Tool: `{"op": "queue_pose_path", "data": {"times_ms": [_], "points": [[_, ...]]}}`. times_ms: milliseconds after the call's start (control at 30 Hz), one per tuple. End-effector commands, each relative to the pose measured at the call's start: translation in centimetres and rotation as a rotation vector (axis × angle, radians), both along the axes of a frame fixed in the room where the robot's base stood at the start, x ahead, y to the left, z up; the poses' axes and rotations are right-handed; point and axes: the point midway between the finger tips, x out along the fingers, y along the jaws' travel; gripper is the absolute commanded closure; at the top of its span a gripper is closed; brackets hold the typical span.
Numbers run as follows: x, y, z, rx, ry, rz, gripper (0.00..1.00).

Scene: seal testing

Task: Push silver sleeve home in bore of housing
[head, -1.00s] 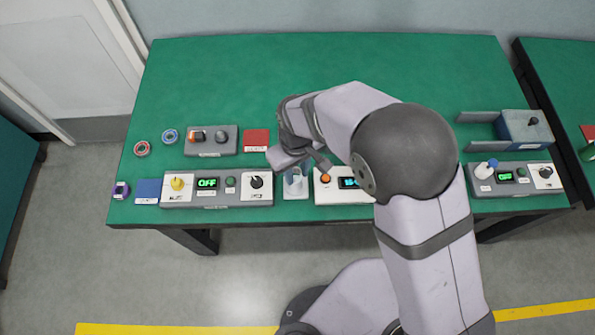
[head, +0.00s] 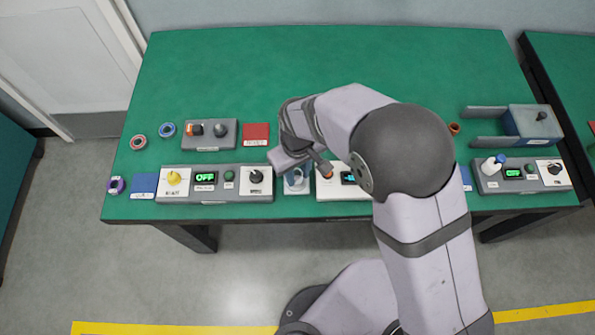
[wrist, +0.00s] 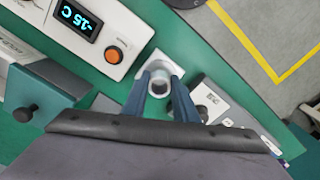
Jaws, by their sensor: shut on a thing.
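The housing is a pale block on a light base at the table's front edge in the head view (head: 297,187). Its pale base also shows in the wrist view (wrist: 155,62). My gripper (wrist: 163,88) is over the housing, its two blue-grey fingers shut on the silver sleeve (wrist: 160,78). The sleeve shows as a round, light ring with a darker opening between the fingertips. It lines up with the housing in the wrist view, but the bore is hidden, so I cannot tell how deep the sleeve sits. In the head view my wrist partly covers the fingertips.
A white unit with an orange button (head: 327,173) and a display stands close on the right of the housing. A grey panel reading OFF (head: 206,190) is close on the left. A red pad (head: 256,134) lies behind. The table's back is clear.

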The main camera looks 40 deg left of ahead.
Motion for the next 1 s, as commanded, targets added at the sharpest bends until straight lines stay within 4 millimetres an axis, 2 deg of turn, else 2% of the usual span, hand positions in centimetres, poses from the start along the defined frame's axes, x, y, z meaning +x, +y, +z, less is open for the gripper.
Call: {"op": "queue_pose_path", "data": {"times_ms": [1000], "points": [[0.0,0.0,-1.1,0.001,0.0,0.0,1.0]]}}
